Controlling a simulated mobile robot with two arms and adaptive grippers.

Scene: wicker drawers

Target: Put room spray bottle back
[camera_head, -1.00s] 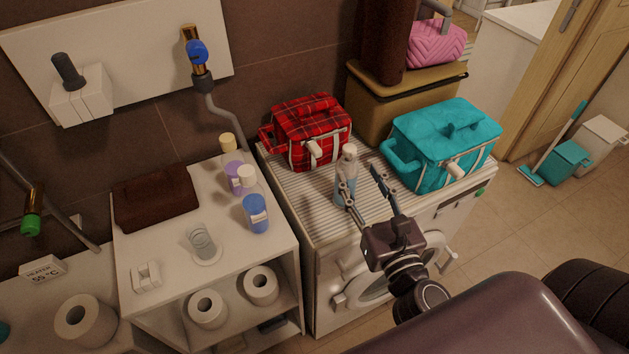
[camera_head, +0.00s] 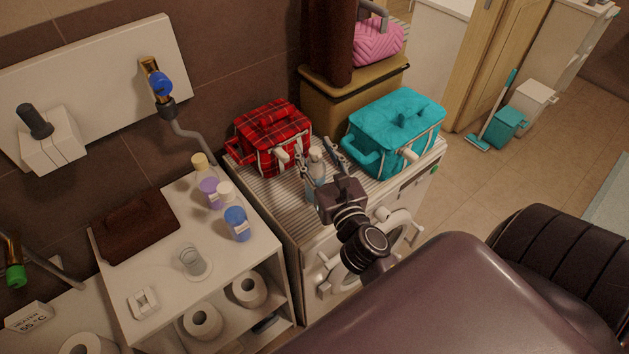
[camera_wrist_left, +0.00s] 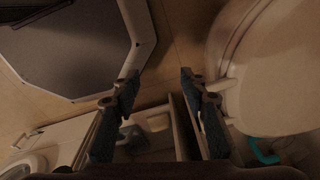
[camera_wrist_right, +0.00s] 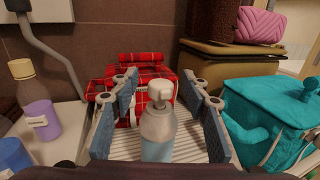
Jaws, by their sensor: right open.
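The spray bottle (camera_head: 316,170), pale blue with a white-grey top, stands upright on the ribbed top of the washing machine (camera_head: 297,211). In the right wrist view the bottle (camera_wrist_right: 158,130) sits between the fingers with space on both sides. My right gripper (camera_head: 318,147) is open, with one finger on each side of the bottle. The bottle's lower part is hidden in the right wrist view. My left gripper (camera_wrist_left: 158,82) shows only in its own wrist view, with its fingers apart and nothing between them.
A red plaid bag (camera_head: 272,135) stands behind the bottle and a teal bag (camera_head: 397,130) to its right.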

